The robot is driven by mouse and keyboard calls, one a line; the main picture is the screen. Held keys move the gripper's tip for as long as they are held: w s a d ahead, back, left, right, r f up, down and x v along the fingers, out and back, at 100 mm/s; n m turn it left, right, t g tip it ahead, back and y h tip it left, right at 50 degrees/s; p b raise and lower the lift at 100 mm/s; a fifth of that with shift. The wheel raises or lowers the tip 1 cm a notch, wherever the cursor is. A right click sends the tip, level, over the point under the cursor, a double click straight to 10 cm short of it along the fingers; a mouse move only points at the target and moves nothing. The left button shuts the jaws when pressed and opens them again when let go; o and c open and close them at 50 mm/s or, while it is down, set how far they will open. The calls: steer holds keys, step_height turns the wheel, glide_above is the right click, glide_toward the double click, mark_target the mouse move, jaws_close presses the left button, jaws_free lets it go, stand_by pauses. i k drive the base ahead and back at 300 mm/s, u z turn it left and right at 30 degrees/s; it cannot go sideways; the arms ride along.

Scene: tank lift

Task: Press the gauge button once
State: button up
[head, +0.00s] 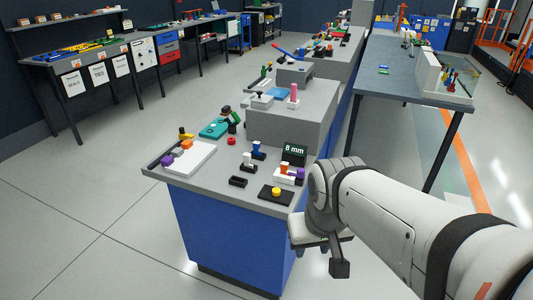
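A round yellow button (276,191) sits on a flat black box (274,198) near the front edge of the grey-topped blue bench. I take it as the gauge button. Just behind it stands a dark green display (294,154) reading "8 mm", with a white fixture (288,176) holding small coloured parts in front. My gripper (338,262) is right of the bench's front corner, pointing down, apart from the button.
The bench top (208,184) also holds a white tray (190,158) with coloured blocks, a small black tray (238,181), a red round piece (231,141) and a raised grey block (287,121). A grey table (395,83) stands behind my arm. Floor left of the bench is clear.

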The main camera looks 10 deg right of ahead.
mark_target(275, 192)
steer(key=u, duration=0.05)
steer(key=i, duration=1)
steer(key=z, duration=0.05)
